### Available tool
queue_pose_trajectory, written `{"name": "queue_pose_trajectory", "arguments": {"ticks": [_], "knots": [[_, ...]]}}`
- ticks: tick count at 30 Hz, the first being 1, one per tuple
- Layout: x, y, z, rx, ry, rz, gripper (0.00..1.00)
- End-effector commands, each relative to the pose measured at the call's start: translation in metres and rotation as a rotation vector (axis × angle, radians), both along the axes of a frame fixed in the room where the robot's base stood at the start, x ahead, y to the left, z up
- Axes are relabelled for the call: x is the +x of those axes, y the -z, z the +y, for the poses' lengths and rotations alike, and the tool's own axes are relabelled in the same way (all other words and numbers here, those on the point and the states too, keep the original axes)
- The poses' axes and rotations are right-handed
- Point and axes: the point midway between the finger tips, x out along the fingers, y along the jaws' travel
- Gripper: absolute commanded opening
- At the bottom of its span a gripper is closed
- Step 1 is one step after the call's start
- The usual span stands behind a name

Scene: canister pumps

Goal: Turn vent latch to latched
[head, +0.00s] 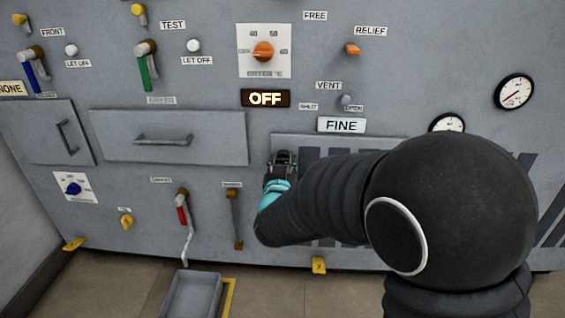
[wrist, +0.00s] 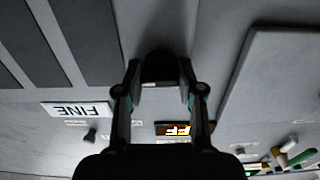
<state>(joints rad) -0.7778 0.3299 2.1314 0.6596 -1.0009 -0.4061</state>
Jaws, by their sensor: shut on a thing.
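My gripper (head: 283,165) is at the upper left corner of a grey panel with dark slanted stripes (head: 312,155), low on the machine front. In the wrist view, which is upside down, my gripper (wrist: 160,85) is shut on a dark, rounded block, which I take to be the vent latch (wrist: 160,66). The fingers stand on both sides of it. The latch's full shape and its labels are hidden, so I cannot tell its setting. In the head view my arm and fingers cover it.
A lit OFF display (head: 265,98) and a FINE sign (head: 341,125) are above my gripper. A small VENT knob (head: 346,100) is just above that sign. A wide drawer (head: 200,125) is to the left. A brown-handled lever (head: 236,215) hangs lower left, near a grey tray (head: 192,292).

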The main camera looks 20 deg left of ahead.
Motion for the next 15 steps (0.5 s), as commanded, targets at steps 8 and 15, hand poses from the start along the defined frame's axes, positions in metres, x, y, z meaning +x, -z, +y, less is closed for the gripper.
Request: {"name": "queue_pose_trajectory", "arguments": {"ticks": [8, 15], "knots": [[0.0002, -0.0018, 0.0010, -0.005, -0.002, -0.005, 0.03], [0.0001, -0.0016, 0.0009, -0.004, -0.001, -0.005, 0.63]]}}
